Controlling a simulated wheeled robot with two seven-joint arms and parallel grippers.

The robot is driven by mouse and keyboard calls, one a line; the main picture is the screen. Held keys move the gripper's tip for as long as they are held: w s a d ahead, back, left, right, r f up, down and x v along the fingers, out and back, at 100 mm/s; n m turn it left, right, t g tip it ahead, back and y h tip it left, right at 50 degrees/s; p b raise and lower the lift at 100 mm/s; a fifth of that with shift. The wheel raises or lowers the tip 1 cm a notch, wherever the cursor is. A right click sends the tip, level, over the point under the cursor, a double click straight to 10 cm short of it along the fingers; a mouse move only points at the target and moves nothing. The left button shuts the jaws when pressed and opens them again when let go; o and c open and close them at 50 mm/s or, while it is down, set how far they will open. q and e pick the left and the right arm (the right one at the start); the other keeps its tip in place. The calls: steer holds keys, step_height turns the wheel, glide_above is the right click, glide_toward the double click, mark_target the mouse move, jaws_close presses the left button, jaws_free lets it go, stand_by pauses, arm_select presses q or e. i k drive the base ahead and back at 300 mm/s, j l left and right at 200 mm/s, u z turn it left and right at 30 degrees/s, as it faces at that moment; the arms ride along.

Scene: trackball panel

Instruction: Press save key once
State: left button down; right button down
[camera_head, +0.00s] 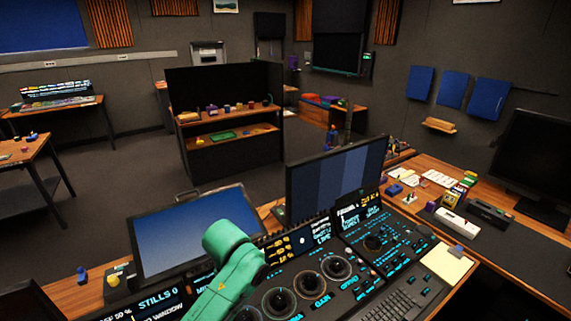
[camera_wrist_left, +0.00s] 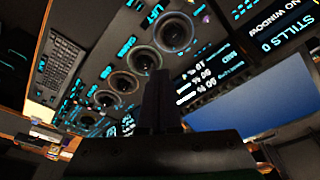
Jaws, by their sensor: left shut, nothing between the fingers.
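The dark control panel (camera_head: 325,245) fills the lower middle of the head view, with cyan-lit keys and labels and a row of round trackballs (camera_head: 335,267). The panel also shows tilted in the left wrist view, with its trackballs (camera_wrist_left: 174,32) running down from the top middle. I cannot make out which key is the save key; the small labels are too blurred. My left gripper (camera_wrist_left: 158,85) is shut and empty, its dark fingers pointing over the panel beside the trackball row. I cannot tell whether it touches the panel. My green left arm hides part of the panel in the head view.
Two monitors, one blue (camera_head: 195,228) and one striped (camera_head: 335,175), stand behind the panel. A keyboard (camera_wrist_left: 60,62) lies at its far end in the left wrist view. A yellow notepad (camera_head: 447,263) and small desk items sit at the right.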

mark_target(423, 293)
steer(key=k+l, duration=0.8)
